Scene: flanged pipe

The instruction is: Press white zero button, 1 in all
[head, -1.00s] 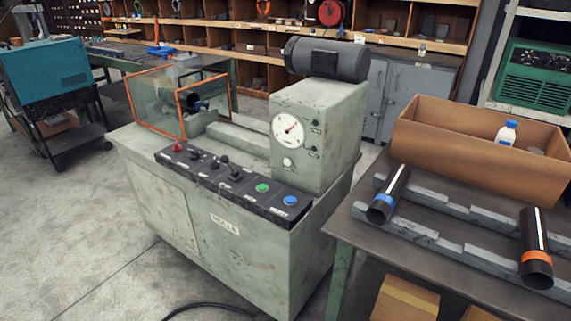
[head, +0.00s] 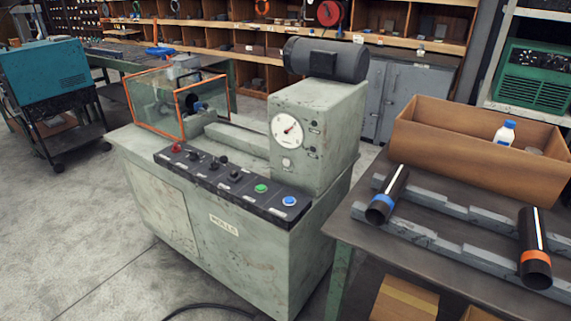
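The white zero button (head: 286,163) is a small pale round button on the front of the grey-green machine's upright housing (head: 318,130). It sits just below the round white dial gauge (head: 287,131), whose dark needle shows but whose reading is too small to make out. Nothing covers the button. Neither of my grippers is in the head view.
A black control panel (head: 225,186) with a red knob, levers, a green button (head: 261,188) and a blue button (head: 289,201) runs along the machine's front edge. An orange-framed clear guard (head: 177,101) stands at left. Two black pipes (head: 388,193) (head: 533,243) lie on the right table.

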